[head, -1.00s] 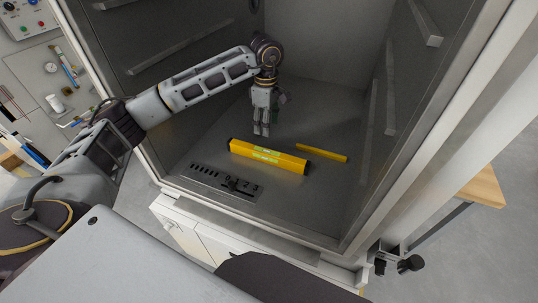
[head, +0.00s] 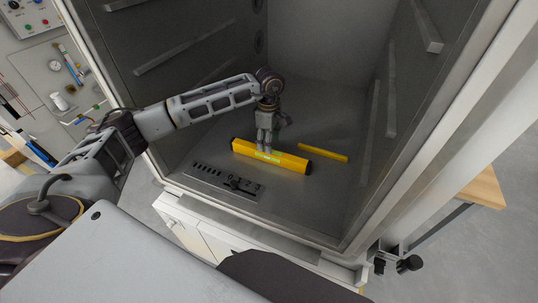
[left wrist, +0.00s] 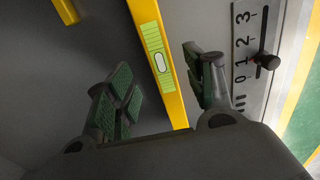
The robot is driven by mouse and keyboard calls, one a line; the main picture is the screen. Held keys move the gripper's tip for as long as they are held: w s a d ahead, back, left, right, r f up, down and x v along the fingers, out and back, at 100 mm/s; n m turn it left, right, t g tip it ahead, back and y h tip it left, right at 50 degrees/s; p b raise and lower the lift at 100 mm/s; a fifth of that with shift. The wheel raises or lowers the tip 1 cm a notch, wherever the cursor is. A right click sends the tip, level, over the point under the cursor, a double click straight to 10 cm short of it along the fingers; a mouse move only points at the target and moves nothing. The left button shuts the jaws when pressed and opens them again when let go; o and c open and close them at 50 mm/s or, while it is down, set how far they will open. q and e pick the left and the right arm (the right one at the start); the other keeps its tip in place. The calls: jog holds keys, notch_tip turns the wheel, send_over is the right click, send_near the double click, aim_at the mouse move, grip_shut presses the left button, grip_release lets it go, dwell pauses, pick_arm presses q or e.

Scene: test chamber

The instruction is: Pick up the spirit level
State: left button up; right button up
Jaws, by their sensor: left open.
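The yellow spirit level (head: 290,162) with black ends lies on the grey floor inside the open chamber. My left gripper (head: 266,149) is above its middle, fingers pointing down, and hides part of its far edge. In the left wrist view the level (left wrist: 151,33) with its green label and vial runs between the two green-padded fingers of the left gripper (left wrist: 163,92). The fingers are apart, one on each side of the level, with gaps showing. I cannot tell how far down they reach. My right gripper is not in view.
A thin yellow bar (head: 323,152) lies on the chamber floor right of the level; its end also shows in the left wrist view (left wrist: 66,12). A slotted scale plate with a black knob (head: 232,183) sits near the front sill. Chamber walls with rails stand on both sides.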

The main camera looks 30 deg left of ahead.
aim_at(269, 155)
pick_arm(q)
jog(key=shift+f, duration=0.45)
jog(key=shift+f, duration=0.1)
notch_tip(269, 155, down, 2)
jog(key=shift+f+p, duration=0.1)
jog(key=shift+p, duration=0.5)
jog(key=shift+d+f+p, duration=0.1)
jog(key=shift+f+p, duration=0.2)
jog(key=shift+f, duration=1.1)
jog(key=shift+c, duration=0.4)
jog(key=shift+r, duration=0.1)
grip_shut()
